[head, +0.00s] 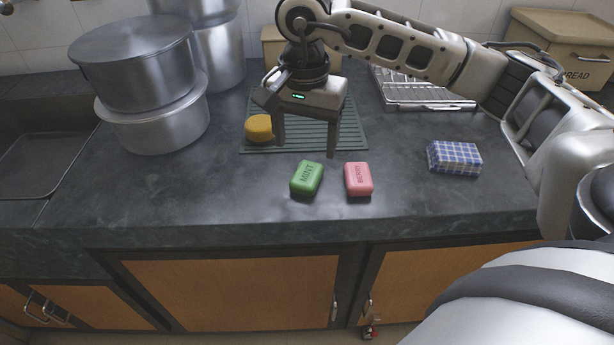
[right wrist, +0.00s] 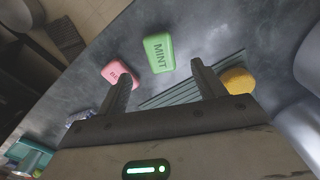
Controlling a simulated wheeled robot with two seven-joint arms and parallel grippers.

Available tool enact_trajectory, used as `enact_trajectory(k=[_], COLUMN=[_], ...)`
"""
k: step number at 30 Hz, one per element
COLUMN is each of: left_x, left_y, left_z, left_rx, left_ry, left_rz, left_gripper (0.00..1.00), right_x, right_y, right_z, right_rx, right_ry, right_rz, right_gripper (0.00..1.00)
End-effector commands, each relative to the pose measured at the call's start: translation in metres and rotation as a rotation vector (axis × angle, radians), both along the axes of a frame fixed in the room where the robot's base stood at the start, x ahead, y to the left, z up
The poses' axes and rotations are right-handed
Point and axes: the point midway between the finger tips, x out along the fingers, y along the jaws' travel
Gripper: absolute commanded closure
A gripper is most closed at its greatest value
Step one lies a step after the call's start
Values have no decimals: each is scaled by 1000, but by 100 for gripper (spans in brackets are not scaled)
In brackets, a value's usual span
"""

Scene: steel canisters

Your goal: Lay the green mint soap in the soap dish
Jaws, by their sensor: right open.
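The green mint soap (head: 307,178), a rounded block lettered MINT, lies flat on the dark counter near its front edge. It also shows in the right wrist view (right wrist: 158,53), beyond the gap between the fingers. My right gripper (head: 306,148) is open and empty, pointing down above the ribbed mat, a little behind the mint soap and apart from it. A pink soap (head: 358,179) lettered BERRY lies just right of the mint soap. I cannot make out a soap dish in either view. My left gripper is not in view.
A ribbed green mat (head: 355,140) bears a yellow sponge-like piece (head: 259,128). Steel canisters (head: 150,120) stand at left, beside the sink (head: 45,160). A blue checked block (head: 454,157) lies at right. A wire rack (head: 410,92) and bread box (head: 560,50) stand behind. The front-left counter is clear.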

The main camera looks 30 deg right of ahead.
Motion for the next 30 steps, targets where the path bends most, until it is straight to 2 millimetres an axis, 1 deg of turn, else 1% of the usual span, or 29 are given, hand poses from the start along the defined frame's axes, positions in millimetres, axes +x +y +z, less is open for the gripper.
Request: enact_trajectory(k=[1,3,11,15,18,21,28,29,30], left_x=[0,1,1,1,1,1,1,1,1], left_y=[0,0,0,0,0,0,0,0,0], left_z=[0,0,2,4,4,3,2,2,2], left_rx=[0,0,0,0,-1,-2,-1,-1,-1], left_ry=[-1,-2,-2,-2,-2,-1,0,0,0], left_rz=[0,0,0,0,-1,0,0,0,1], left_gripper=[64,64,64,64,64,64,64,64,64], right_x=[-1,0,1,2,3,3,3,3,3], right_y=[0,0,-2,-7,-6,-6,-6,-6,-6], right_z=[-10,-18,-37,-59,-72,-78,-79,-79,-79], right_rx=[1,0,1,1,2,2,3,3,3], right_ry=[3,1,2,4,1,1,0,0,0], right_rz=[-1,-2,-3,-4,-2,-2,-1,-1,-1], right_gripper=[31,31,31,31,31,31,31,39,50])
